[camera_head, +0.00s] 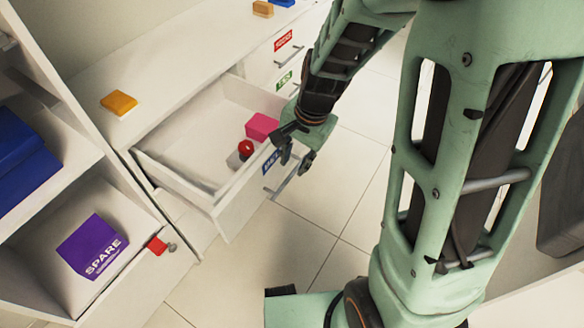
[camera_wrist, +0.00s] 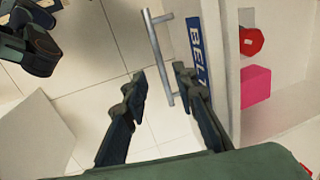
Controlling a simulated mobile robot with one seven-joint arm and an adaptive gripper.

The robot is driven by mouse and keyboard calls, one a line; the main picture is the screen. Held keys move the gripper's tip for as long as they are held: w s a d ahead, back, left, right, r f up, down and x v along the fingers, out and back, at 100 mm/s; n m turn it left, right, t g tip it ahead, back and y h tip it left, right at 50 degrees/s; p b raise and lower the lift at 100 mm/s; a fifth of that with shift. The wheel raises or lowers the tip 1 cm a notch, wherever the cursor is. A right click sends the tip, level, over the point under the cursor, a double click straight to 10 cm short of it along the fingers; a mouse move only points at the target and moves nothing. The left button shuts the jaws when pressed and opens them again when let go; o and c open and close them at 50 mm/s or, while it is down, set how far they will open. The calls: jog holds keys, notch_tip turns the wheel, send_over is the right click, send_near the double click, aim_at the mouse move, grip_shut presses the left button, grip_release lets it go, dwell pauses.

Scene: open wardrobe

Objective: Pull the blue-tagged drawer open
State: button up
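The blue-tagged drawer (camera_head: 238,207) is pulled well out of the white unit in the head view. Its blue tag (camera_wrist: 199,50) reads "BELT" in the wrist view, with the end hidden by a finger. Its bar handle (camera_wrist: 154,45) stands off the drawer front. My gripper (camera_wrist: 160,77) is open, one finger on each side of the handle's line, near its lower end in the wrist view. I see a gap to the left finger; contact with the right finger is unclear. In the head view my gripper (camera_head: 297,158) is at the drawer front.
Inside the drawer are a pink box (camera_head: 262,126) and a red-topped item (camera_head: 245,149). Drawers with red (camera_head: 283,41) and green (camera_head: 284,79) tags are behind. An orange block (camera_head: 118,102) lies on top. A purple SPARE box (camera_head: 92,245) sits at left. Tiled floor is clear.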

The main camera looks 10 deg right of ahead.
notch_tip(320, 180, up, 6)
jog(key=d, duration=0.1)
jog(key=shift+s+r, duration=0.15)
jog(key=shift+s, duration=0.25)
